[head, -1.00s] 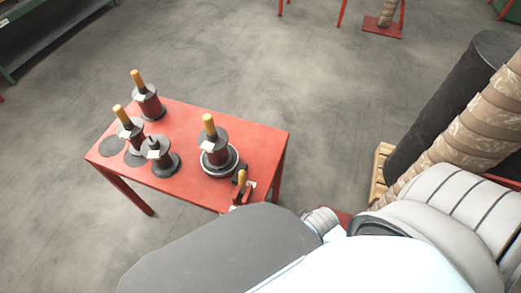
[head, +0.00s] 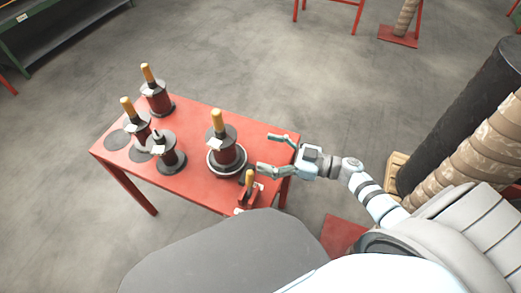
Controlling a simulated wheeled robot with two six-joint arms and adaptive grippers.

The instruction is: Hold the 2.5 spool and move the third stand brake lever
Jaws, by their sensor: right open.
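A red table (head: 200,195) carries several dark spools with red windings. One spool (head: 228,150) with a yellow handle stands on a light round base at the table's right part. A small lever with a yellow tip (head: 249,179) stands on a red bracket at the front edge, just in front of that spool. My right gripper (head: 270,152) is open and empty over the table's right end, fingers pointing left toward the spool and apart from it. Labels on the spools are too small to read. My left gripper is out of view.
Other spools stand at the table's left: one at the back (head: 157,95), one at the left (head: 136,122) and one without a yellow handle (head: 165,150). Flat dark discs lie near them. A black cylinder (head: 465,120) and a wrapped brown column (head: 485,150) stand at the right. Open floor lies behind the table.

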